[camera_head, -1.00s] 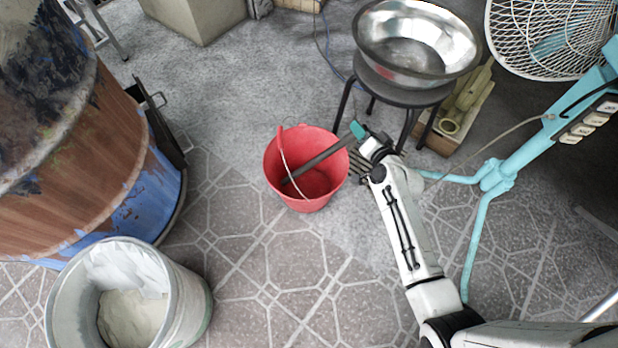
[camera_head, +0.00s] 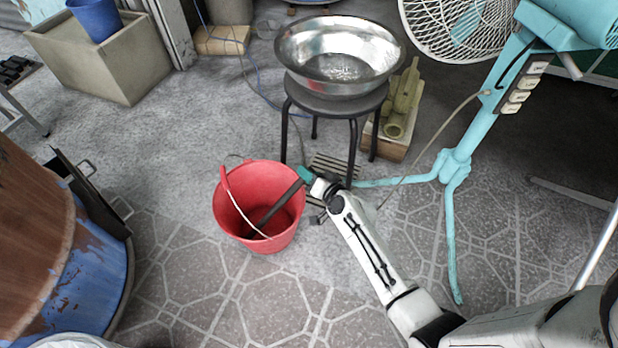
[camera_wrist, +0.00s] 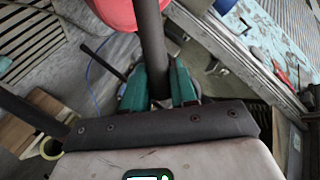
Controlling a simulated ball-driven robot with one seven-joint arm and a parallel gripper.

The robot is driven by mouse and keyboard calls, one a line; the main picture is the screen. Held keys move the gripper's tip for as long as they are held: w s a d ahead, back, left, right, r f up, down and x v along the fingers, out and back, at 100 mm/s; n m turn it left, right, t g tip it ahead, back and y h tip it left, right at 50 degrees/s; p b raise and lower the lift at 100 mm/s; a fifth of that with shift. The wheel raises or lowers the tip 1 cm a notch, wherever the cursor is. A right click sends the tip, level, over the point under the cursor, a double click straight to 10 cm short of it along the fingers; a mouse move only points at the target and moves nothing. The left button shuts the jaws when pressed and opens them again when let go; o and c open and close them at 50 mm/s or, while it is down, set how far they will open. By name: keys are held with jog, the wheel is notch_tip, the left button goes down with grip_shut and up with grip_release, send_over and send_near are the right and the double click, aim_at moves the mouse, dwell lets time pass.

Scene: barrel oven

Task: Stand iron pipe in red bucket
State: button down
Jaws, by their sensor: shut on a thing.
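The red bucket (camera_head: 243,187) stands upright on the floor left of the stool, its wire handle lying across the mouth. The dark iron pipe (camera_head: 280,209) slants down from my gripper into the bucket, its lower end inside; whether it touches the bottom I cannot tell. My gripper (camera_head: 305,175), with teal fingers, is shut on the pipe's upper end at the bucket's right rim. In the wrist view my gripper (camera_wrist: 160,88) has a teal finger on each side of the pipe (camera_wrist: 152,40), and part of the red bucket (camera_wrist: 120,8) shows beyond.
A black stool (camera_head: 336,103) bearing a steel basin (camera_head: 340,80) stands just behind my gripper. A teal fan stand (camera_head: 452,170) is to the right. The barrel oven (camera_head: 70,270) is at the left. Tiled floor in front of the bucket is clear.

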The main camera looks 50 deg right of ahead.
jog(key=shift+f+b, duration=0.3)
jog(key=shift+f, duration=0.05)
jog(key=shift+f+b, duration=0.3)
jog(key=shift+r, duration=0.1)
jog(key=c, duration=0.9)
grip_release()
